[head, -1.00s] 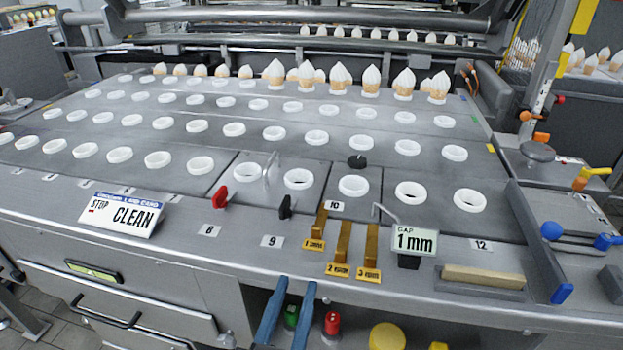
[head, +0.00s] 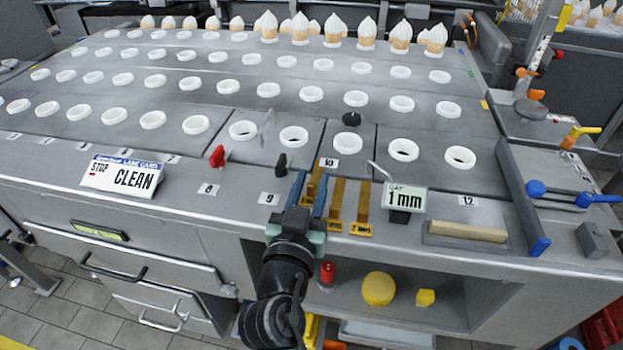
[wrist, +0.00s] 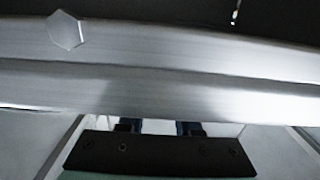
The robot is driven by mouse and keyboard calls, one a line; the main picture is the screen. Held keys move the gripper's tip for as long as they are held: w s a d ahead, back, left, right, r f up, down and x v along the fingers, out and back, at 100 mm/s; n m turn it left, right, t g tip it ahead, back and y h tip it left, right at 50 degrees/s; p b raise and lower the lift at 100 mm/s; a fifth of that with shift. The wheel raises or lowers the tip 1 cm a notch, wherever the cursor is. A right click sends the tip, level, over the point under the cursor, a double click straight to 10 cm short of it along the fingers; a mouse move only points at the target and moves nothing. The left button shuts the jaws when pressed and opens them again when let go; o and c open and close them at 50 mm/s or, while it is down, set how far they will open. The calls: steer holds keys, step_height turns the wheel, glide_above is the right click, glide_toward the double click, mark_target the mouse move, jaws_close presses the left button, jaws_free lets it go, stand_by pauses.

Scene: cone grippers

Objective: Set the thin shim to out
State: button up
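Three upright brass shims stand side by side at the front edge of the machine deck: a left one (head: 314,184), a middle one (head: 337,197) and a right one (head: 364,200). Each has a small yellow label at its foot. The left label reads 1 in the earlier view; which shim is thin cannot be told from their looks. My gripper (head: 309,186) is at the left shim, its two blue fingers apart on either side of it in the head view. The wrist view shows the fingertips (wrist: 160,128) apart; no shim is clear there. Contact cannot be told.
A "GAP 1 mm" sign (head: 405,199) stands right of the shims. A black knob (head: 281,164) and red knob (head: 217,156) are to the left. A brass-coloured bar (head: 467,231) lies at right. An open shelf with a yellow cylinder (head: 378,288) is below.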

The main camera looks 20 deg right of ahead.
steer(key=shift+d, duration=0.1)
jaws_close()
stand_by(1.4)
